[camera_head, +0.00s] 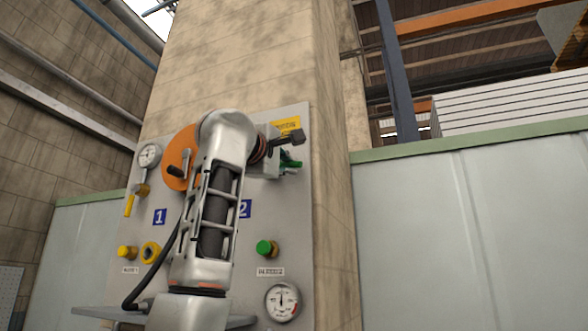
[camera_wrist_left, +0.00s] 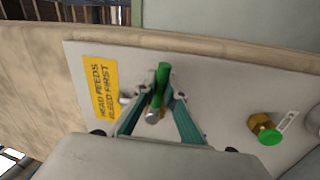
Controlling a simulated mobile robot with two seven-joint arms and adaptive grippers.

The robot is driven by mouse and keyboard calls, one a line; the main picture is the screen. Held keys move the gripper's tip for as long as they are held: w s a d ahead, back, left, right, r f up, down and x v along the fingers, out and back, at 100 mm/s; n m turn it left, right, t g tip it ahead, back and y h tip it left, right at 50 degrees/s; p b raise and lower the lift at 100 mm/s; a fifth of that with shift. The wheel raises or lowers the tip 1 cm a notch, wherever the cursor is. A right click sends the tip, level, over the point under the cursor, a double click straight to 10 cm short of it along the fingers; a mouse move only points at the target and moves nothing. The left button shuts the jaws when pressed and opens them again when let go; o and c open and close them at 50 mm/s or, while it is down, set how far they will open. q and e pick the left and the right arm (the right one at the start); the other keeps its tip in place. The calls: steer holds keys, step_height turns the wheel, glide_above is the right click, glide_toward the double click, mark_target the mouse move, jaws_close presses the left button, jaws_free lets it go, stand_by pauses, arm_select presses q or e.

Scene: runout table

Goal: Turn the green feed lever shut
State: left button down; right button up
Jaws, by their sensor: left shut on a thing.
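The green feed lever (camera_wrist_left: 161,78) shows in the left wrist view, in front of the grey panel beside the yellow "HEAD FEEDS BLEED FIRST" label. My left gripper (camera_wrist_left: 154,100) has its teal fingers on either side of the lever, shut on it. The lower part of the lever and a metal fitting sit between the fingers. In the head view the green lever (camera_head: 291,164) shows only in part at the panel's upper right, below the dark end of my left arm. My right gripper is in neither view.
The grey panel (camera_head: 300,215) is on a stone pillar. It carries an orange disc (camera_head: 178,158), a gauge with a yellow lever (camera_head: 130,205), a yellow knob (camera_head: 126,252), a green knob (camera_head: 264,247) and a lower gauge (camera_head: 283,301). My left arm covers the panel's middle.

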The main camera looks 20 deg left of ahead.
arm_select(q)
steer(key=shift+r+n, duration=0.4)
steer(key=shift+n, duration=0.5)
steer(key=c, duration=2.1)
jaws_free()
steer(key=shift+a, duration=0.1)
steer(key=shift+s, duration=0.15)
steer(key=shift+s, duration=0.3)
steer(key=s, duration=0.3)
steer(key=s+f, duration=0.1)
steer(key=s, duration=0.2)
steer(key=shift+s+a+f, duration=0.1)
steer(key=shift+s+f, duration=0.1)
steer(key=shift+s, duration=0.1)
